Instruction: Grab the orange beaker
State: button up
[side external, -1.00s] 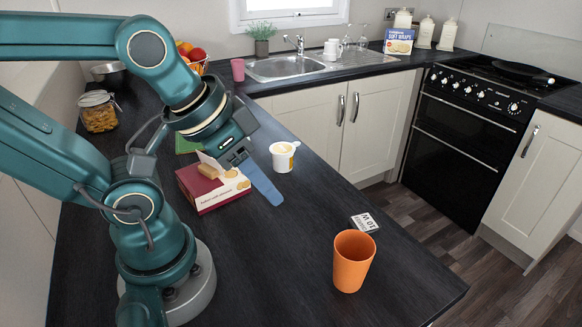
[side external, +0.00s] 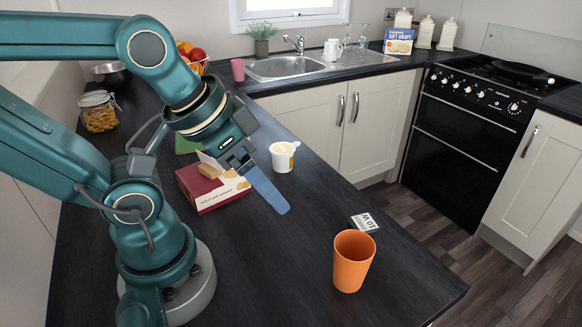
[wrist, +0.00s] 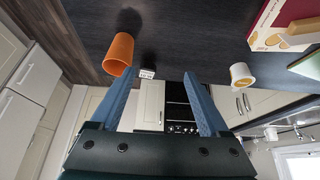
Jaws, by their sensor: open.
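The orange beaker (side external: 353,262) stands upright and apart from other things near the front right of the dark worktop (side external: 270,270). In the wrist view the orange beaker (wrist: 118,55) shows at upper left, beyond the tip of the left blue finger. My gripper (side external: 268,190) is over the middle of the worktop, beside a biscuit box, well to the left of and behind the beaker. Its two blue fingers (wrist: 162,85) are spread wide in the wrist view with nothing between them.
A maroon biscuit box (side external: 215,196) lies close to my gripper. A white cup (side external: 283,157) stands just behind the fingers. A small black-and-white box (side external: 364,222) sits just behind the beaker. The worktop left of the beaker is clear. The right edge drops to the floor.

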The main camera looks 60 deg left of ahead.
jog(key=shift+o, duration=0.8)
notch_tip(320, 180, up, 5)
jog(key=n+g+h, duration=0.9)
jog(key=n+h, duration=0.4)
jog(key=n, duration=0.3)
send_over(357, 275)
jog(key=w+a, duration=0.2)
jog(key=a, duration=0.2)
jog(key=f, duration=1.6)
jog(key=shift+s+f, duration=0.25)
jog(key=shift+f, duration=0.1)
jog(key=shift+x, duration=2.45)
jog(key=shift+s, duration=0.1)
